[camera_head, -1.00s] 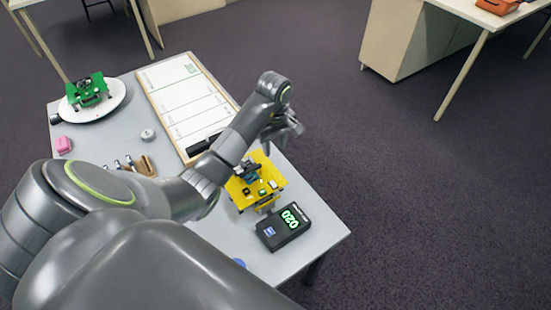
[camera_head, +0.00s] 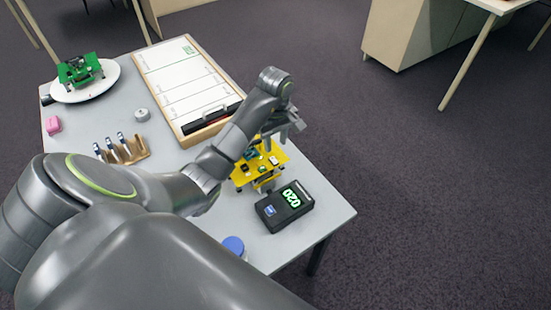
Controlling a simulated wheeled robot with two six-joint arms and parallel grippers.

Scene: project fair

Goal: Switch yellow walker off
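The yellow walker (camera_head: 243,174) stands on the grey table, a small yellow board with dark and white parts on top and legs below. My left gripper (camera_head: 292,128) hangs just above and beyond its upper right edge, with its fingers pointing down to the right. The fingers look spread apart with nothing visible between them. My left forearm hides part of the walker's far left side. I cannot make out the walker's switch or its position. My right gripper is not in view.
A black timer (camera_head: 272,212) reading 020 lies near the walker. A whiteboard (camera_head: 185,85), a green walker on a white disc (camera_head: 112,72), a wooden pen holder (camera_head: 137,152), a pink block (camera_head: 53,125), a grey round item (camera_head: 142,114) and a blue-capped item (camera_head: 233,245) are also on the table.

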